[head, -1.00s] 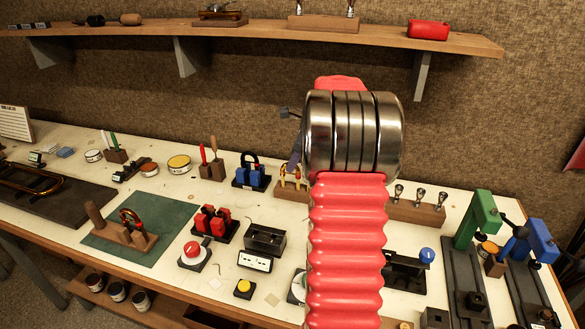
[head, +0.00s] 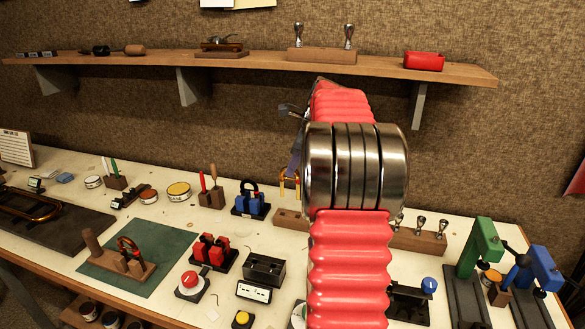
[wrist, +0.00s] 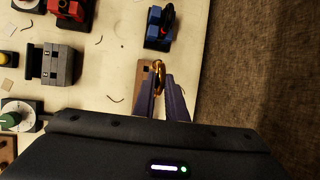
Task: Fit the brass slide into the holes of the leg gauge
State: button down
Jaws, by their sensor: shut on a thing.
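The brass slide (head: 289,184) is a small golden U-shaped tube. It hangs from my gripper (head: 294,160), just above a long wooden rack. In the wrist view the slide (wrist: 158,70) sits between the tips of the two dark fingers of my gripper (wrist: 161,84), which are shut on it. A dark grey block with openings on top (head: 264,268) stands on the bench, nearer the front and left of my arm; it looks like the leg gauge. The block also shows in the wrist view (wrist: 60,66), left of my gripper.
The wooden rack (head: 289,220) lies under the slide, partly behind my arm. A blue holder (head: 251,203) and a red holder (head: 212,250) stand to the left. Green and blue presses (head: 483,245) stand right.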

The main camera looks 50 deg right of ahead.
jog(key=shift+r, duration=0.1)
jog(key=shift+r, duration=2.4)
